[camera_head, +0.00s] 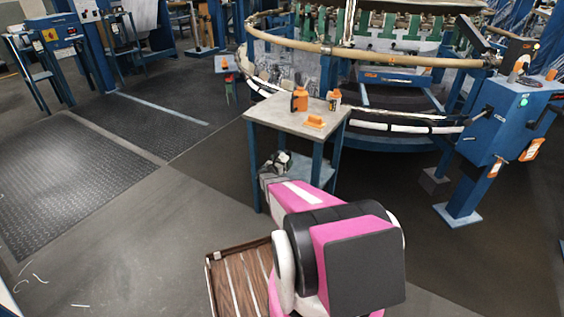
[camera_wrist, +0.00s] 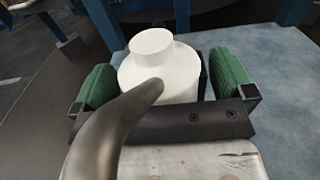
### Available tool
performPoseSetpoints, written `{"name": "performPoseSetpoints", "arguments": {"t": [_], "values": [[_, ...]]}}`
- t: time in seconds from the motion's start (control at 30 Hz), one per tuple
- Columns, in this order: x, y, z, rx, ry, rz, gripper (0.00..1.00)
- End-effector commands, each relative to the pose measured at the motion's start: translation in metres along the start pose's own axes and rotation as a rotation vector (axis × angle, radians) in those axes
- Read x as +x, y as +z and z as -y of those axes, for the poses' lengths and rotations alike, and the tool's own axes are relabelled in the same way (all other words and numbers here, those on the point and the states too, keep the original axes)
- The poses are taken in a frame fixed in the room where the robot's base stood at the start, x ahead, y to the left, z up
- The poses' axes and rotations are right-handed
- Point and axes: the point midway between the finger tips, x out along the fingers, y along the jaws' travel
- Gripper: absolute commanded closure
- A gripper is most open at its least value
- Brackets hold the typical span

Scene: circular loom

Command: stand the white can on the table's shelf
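The white can (camera_wrist: 160,71) stands upright, with a narrow round neck and wide shoulders, in the wrist view. My gripper (camera_wrist: 163,85) has a green pad on either side of the can and looks shut on it; a thin dark strip shows along the right pad. The can's lower part is hidden behind a dark bar. In the head view, my gripper (camera_head: 275,163) is at the left side of the table (camera_head: 270,112), low by its shelf (camera_head: 322,172). My arm hides part of the shelf. I cannot tell whether the can touches the shelf.
An orange bottle (camera_head: 299,100), an orange item (camera_head: 314,121) and a small orange-and-white container (camera_head: 334,99) are on the tabletop. The blue table legs stand close to my gripper. The circular loom (camera_head: 400,60) is behind. Open floor (camera_head: 120,235) lies to the left.

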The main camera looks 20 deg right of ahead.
Motion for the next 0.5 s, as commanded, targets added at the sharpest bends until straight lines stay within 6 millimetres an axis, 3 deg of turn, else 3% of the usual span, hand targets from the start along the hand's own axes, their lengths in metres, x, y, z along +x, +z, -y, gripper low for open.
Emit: {"name": "performPoseSetpoints", "arguments": {"t": [0.23, 0.5], "values": [[-0.014, 0.0, 0.0, 0.0, 0.001, -0.001, 0.0], [-0.064, 0.001, 0.001, 0.0, 0.003, -0.002, 0.0]]}}
